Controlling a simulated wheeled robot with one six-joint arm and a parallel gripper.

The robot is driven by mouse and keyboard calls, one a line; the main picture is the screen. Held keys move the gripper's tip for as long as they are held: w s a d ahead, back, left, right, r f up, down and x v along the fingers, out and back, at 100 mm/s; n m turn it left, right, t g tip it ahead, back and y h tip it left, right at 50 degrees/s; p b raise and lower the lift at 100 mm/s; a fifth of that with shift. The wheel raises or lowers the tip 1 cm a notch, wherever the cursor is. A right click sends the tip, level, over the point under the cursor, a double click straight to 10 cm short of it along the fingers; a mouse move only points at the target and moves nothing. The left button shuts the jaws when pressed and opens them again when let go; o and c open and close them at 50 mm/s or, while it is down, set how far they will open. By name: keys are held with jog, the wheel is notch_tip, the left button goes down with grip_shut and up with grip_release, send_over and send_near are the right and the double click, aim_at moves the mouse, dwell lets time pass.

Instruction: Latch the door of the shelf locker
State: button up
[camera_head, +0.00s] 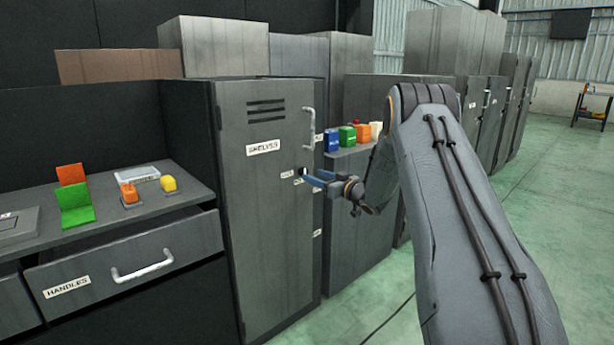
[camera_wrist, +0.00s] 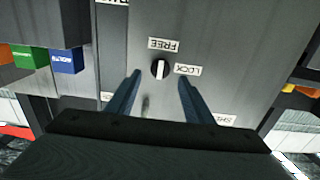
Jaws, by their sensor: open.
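The grey shelf locker's door (camera_head: 265,215) carries a SHELVES label and looks shut. Its latch knob (camera_wrist: 160,69) is a small dark round knob with a white bar. In the wrist view the bar stands upright, in line with the FREE label (camera_wrist: 163,44). The LOCK label (camera_wrist: 188,70) is to the knob's right. My gripper (camera_wrist: 160,77) is open, with the knob between its two blue fingertips in the picture. I cannot tell whether the fingers touch it. In the head view my gripper (camera_head: 310,178) is at the door's right side and partly hides the knob area.
A vertical bar handle (camera_head: 309,127) is above the knob on the door. A small ledge (camera_head: 352,151) with colored boxes is to the right of the locker. A workbench drawer (camera_head: 125,265) labelled HANDLES sticks out at the left. Green floor (camera_head: 540,210) is open at the right.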

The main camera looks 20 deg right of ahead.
aim_at(305, 172)
jog(key=shift+x, duration=2.6)
jog(key=c, duration=1)
